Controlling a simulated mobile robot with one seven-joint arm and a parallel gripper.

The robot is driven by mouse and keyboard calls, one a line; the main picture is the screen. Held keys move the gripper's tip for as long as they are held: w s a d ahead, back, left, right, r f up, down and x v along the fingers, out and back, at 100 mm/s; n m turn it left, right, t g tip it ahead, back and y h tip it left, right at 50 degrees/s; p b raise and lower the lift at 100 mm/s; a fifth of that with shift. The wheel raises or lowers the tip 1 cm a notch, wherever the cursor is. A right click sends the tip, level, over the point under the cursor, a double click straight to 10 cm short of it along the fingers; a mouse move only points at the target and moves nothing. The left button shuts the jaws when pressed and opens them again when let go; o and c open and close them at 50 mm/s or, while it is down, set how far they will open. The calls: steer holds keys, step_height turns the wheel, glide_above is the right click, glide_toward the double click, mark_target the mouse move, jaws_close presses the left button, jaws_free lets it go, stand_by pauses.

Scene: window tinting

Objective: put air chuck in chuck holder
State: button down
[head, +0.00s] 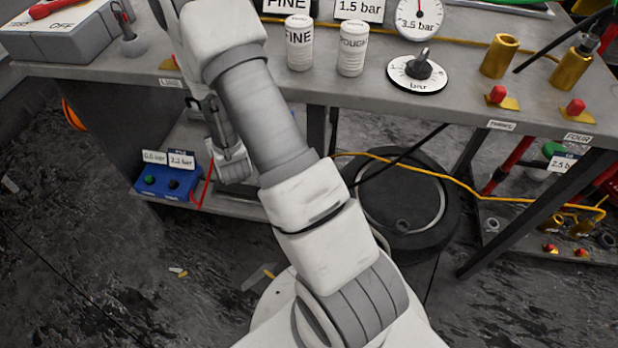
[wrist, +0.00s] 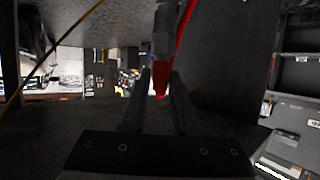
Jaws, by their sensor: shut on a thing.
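My gripper (head: 231,166) hangs below the front edge of the bench, left of centre, in front of the lower shelf. In the wrist view its two dark fingers (wrist: 158,95) are closed around a slim piece with a red part and a grey metal part, which I take to be the air chuck (wrist: 160,45). A red hose runs beside it there. In the head view the fingertips and held piece are mostly hidden, and a thin red line hangs just left of the gripper. A small grey upright stand (head: 130,42) on the bench's left may be the chuck holder; I cannot tell.
The bench top (head: 350,95) above carries white bottles (head: 299,45), a dial (head: 417,72) and brass cylinders (head: 499,56). A blue box (head: 168,182) sits on the lower shelf left of my gripper. A dark round tyre-like object (head: 405,205) and yellow hose lie under the bench.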

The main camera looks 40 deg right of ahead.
steer(key=s+d+f+m+g+h+b, duration=0.15)
steer(key=d+f+m+g+h, duration=0.4)
steer(key=d+f, duration=0.6)
steer(key=s+d+f+m+g+h+b, duration=0.15)
steer(key=d+f+m+g+h, duration=0.35)
steer(key=d+f, duration=0.65)
steer(key=shift+m+t+y, duration=0.45)
steer(key=shift+t+y, duration=0.1)
steer(key=shift+t, duration=0.2)
steer(key=f+b, duration=0.1)
steer(key=f, duration=0.1)
steer(key=d+f+b, duration=0.1)
steer(key=f, duration=0.1)
steer(key=s+d+f+b, duration=0.1)
steer(key=f, duration=0.2)
steer(key=c, duration=0.7)
jaws_free()
steer(key=shift+f, duration=0.15)
